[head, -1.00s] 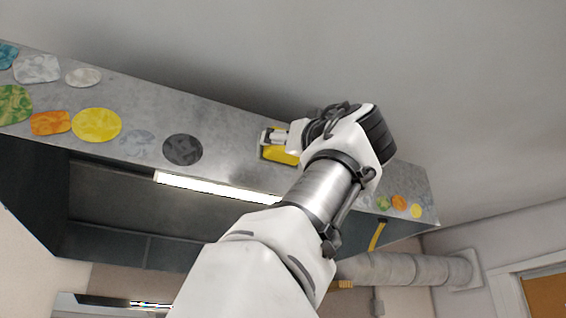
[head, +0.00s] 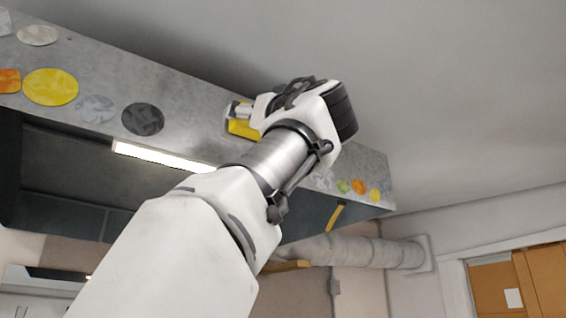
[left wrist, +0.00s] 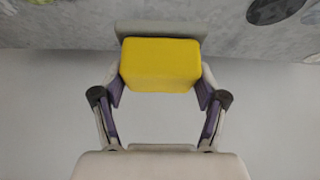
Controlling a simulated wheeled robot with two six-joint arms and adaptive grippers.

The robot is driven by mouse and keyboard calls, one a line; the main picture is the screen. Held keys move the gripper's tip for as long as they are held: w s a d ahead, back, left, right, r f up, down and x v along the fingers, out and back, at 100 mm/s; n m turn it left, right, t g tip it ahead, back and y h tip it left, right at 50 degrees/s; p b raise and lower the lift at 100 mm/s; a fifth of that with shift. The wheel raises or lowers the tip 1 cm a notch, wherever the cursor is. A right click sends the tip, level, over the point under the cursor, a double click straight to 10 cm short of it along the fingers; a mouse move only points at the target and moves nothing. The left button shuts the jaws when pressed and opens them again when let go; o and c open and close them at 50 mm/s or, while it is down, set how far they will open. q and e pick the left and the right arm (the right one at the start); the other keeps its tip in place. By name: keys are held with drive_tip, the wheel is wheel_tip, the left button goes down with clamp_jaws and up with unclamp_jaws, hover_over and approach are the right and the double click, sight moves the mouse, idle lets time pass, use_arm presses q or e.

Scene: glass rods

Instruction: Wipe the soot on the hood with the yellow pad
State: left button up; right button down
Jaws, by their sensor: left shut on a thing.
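The hood (head: 190,112) is a mottled grey metal band running across the head view, with a dark recess and a lit strip beneath. The yellow pad (head: 243,129) is against or very close to its front face; contact is not certain. In the left wrist view the yellow pad (left wrist: 160,65), with a grey backing, sits between the fingers of my left gripper (left wrist: 160,95), which is shut on it. In the head view my left gripper (head: 250,112) largely hides the pad. I cannot clearly tell soot from the mottled metal. My right gripper is not in view.
A dark disc (head: 143,119), a yellow oval (head: 51,87) and other coloured patches are on the hood left of the pad. Small coloured spots (head: 360,187) are near its right end. A duct (head: 370,251) runs below right. A brown cabinet (head: 540,275) is at lower right.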

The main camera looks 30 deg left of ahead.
use_arm(q)
drive_tip(key=shift+w+a+f, duration=0.1)
drive_tip(key=shift+w+f, duration=0.05)
drive_tip(key=shift+f, duration=0.05)
drive_tip(key=w+d+p, duration=0.3)
drive_tip(key=w+p, duration=0.6)
drive_tip(key=w, duration=0.1)
drive_tip(key=a, duration=0.1)
drive_tip(key=w+a+p, duration=0.1)
drive_tip(key=a, duration=0.3)
drive_tip(key=shift+w+a+r, duration=0.1)
drive_tip(key=shift+w+r, duration=0.05)
drive_tip(key=shift+w, duration=0.2)
drive_tip(key=shift+s, duration=0.1)
drive_tip(key=shift+w, duration=0.2)
drive_tip(key=shift+a, duration=0.2)
drive_tip(key=shift+w+a, duration=0.3)
drive_tip(key=shift+a, duration=0.4)
